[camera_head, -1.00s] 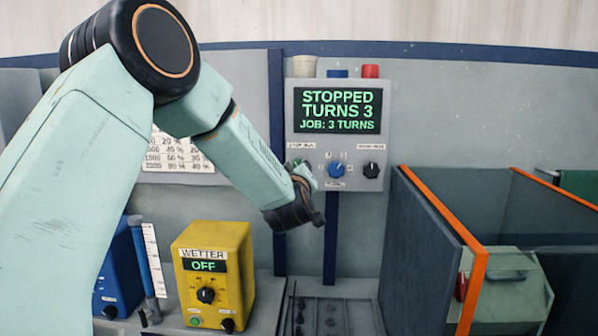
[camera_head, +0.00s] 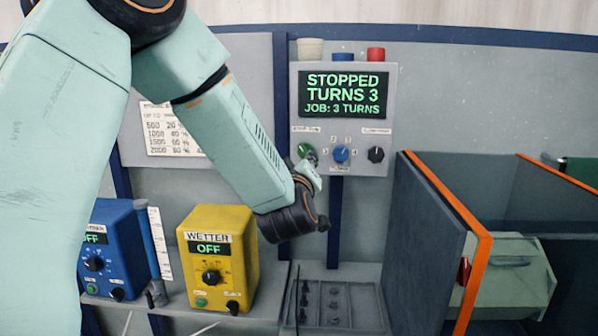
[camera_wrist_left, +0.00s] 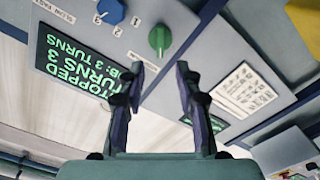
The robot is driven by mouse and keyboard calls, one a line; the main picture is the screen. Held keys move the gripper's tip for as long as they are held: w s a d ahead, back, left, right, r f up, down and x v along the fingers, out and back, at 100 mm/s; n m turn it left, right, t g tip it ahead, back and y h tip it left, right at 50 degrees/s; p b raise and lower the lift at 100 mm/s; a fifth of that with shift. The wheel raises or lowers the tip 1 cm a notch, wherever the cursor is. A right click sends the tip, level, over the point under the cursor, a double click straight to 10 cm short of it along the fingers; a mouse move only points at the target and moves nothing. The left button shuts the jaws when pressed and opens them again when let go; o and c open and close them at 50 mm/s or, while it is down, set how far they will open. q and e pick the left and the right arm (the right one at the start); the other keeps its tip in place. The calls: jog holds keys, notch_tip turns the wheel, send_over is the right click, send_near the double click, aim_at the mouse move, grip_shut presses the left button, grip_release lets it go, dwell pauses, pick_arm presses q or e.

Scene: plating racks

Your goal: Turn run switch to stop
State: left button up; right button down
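The run switch is most likely the green knob (camera_head: 304,150) at the left of the grey control panel (camera_head: 380,130), under a small blurred label. It also shows in the left wrist view (camera_wrist_left: 160,38), just beyond my fingertips, with no visible contact. The panel's display (camera_head: 343,94) reads STOPPED, TURNS 3, JOB: 3 TURNS. My left gripper (camera_head: 312,176) is just below and in front of the knob. In the left wrist view my left gripper (camera_wrist_left: 158,75) has its fingers apart with nothing between them. My right gripper is not in view.
A blue knob (camera_head: 341,154) and a black knob (camera_head: 375,154) sit right of the green one. Below stand a yellow WETTER box (camera_head: 240,225) reading OFF and a blue box (camera_head: 112,220). An orange-edged bin (camera_head: 425,225) is at the right.

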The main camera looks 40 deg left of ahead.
pick_arm(q)
jog(key=shift+v, duration=1.9)
jog(key=shift+f, duration=0.1)
jog(key=s+d+f+m+g+h, duration=0.2)
jog(key=s+d+f+m, duration=0.1)
jog(key=f, duration=0.7)
jog(key=s+d+f+m+g+h, duration=0.2)
jog(key=s+f, duration=0.1)
jog(key=f, duration=0.6)
jog(key=s+d+f+m+g+h, duration=0.2)
jog(key=s+d+f+m+g, duration=0.15)
jog(key=f, duration=0.65)
jog(key=s+d+f+m+g+h, duration=0.1)
jog(key=s+d+f+g, duration=0.15)
jog(key=s+f, duration=0.45)
jog(key=s+d+f+m+g+h, duration=0.1)
jog(key=s+f+m+g, duration=0.15)
jog(key=s, duration=0.85)
jog(key=s+d+f+m+g+h, duration=0.1)
jog(key=s+d+f+g, duration=0.15)
jog(key=s+f, duration=0.5)
notch_tip(320, 180, down, 8)
jog(key=s+b, duration=0.2)
jog(key=b, duration=0.7)
jog(key=shift+a+g, duration=0.25)
jog(key=shift+g, duration=0.05)
jog(key=shift+w+r, duration=0.1)
